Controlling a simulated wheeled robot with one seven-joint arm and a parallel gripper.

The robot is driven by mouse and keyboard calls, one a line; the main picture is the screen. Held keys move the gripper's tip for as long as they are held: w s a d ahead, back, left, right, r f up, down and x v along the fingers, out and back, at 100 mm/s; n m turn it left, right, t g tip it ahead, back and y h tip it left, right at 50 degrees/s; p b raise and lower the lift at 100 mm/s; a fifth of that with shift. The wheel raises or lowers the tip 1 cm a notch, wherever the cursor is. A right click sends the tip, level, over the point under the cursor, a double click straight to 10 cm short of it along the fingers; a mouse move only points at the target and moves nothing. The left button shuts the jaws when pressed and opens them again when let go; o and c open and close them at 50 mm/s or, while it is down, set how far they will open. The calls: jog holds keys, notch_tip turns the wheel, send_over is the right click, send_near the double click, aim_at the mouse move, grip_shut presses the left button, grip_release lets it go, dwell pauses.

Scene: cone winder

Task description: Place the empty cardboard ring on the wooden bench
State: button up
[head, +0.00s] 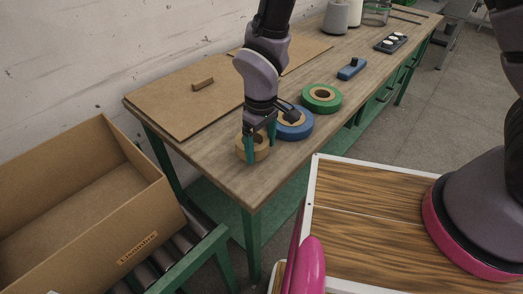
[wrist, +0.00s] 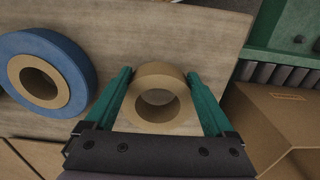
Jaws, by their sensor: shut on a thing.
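The empty cardboard ring (head: 260,148) is a plain tan ring at the near end of the wooden bench (head: 230,185). My gripper (head: 260,150) points down over it with its green fingers on either side. In the wrist view the ring (wrist: 158,97) sits between the two green fingers of my gripper (wrist: 160,90), which is shut on it. Its hole is open, and bench-coloured surface shows behind it. The ring is at or very close to the bench top; I cannot tell if it touches.
A blue roll (head: 295,124) lies just beside the ring, and a green roll (head: 322,98) beyond it. A brown board (head: 185,100) lies along the wall side. A large cardboard box (head: 150,215) stands left of the bench on rollers.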

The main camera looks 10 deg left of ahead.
jog(key=shift+f, duration=1.25)
jog(key=shift+f, duration=0.1)
jog(key=o, duration=1.1)
jog(key=shift+c, duration=0.2)
